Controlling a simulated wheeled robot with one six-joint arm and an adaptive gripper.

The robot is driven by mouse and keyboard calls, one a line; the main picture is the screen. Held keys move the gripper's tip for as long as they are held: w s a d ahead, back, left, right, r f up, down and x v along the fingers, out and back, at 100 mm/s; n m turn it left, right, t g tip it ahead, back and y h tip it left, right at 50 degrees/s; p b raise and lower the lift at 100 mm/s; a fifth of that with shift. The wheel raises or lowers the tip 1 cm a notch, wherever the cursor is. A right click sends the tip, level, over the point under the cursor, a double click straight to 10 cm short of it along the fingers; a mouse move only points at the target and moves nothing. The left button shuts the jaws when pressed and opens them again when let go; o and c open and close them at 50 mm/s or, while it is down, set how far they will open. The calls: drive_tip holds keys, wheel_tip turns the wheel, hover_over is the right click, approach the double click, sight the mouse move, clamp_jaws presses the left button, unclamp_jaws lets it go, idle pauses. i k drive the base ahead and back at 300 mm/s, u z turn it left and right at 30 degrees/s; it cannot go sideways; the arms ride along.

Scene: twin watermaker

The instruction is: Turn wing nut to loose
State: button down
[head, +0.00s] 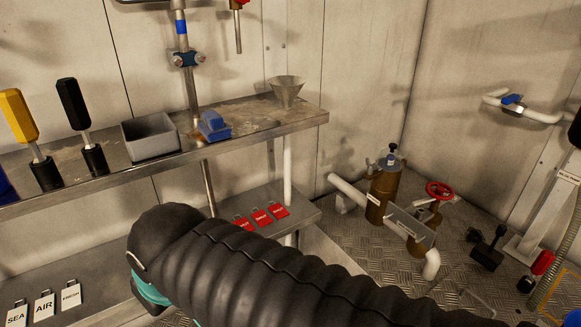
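No wing nut can be made out for certain. A brown cylindrical housing (379,195) stands upright on the floor pipework right of centre. A small dark blue-topped fitting (392,148) sits on its lid, with grey metal parts beside it; it is too small to tell if this is the wing nut. My arm, in a black ribbed sleeve, crosses the lower middle of the view. My gripper is not in view, so its state and what it touches are hidden.
A metal bench holds a grey bin (150,137), a blue block (214,126), a funnel (287,92) and two screwdrivers. Red tags (261,216) lie on the lower shelf. A red handwheel (439,190) and a black valve-like part (487,248) are near the pipework. Some chequered floor is clear.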

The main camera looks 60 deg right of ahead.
sight(372, 168)
drive_tip(key=z, duration=2.55)
drive_tip(key=k, duration=0.4)
drive_tip(key=u, duration=0.5)
drive_tip(key=i, duration=0.65)
drive_tip(key=z, duration=0.5)
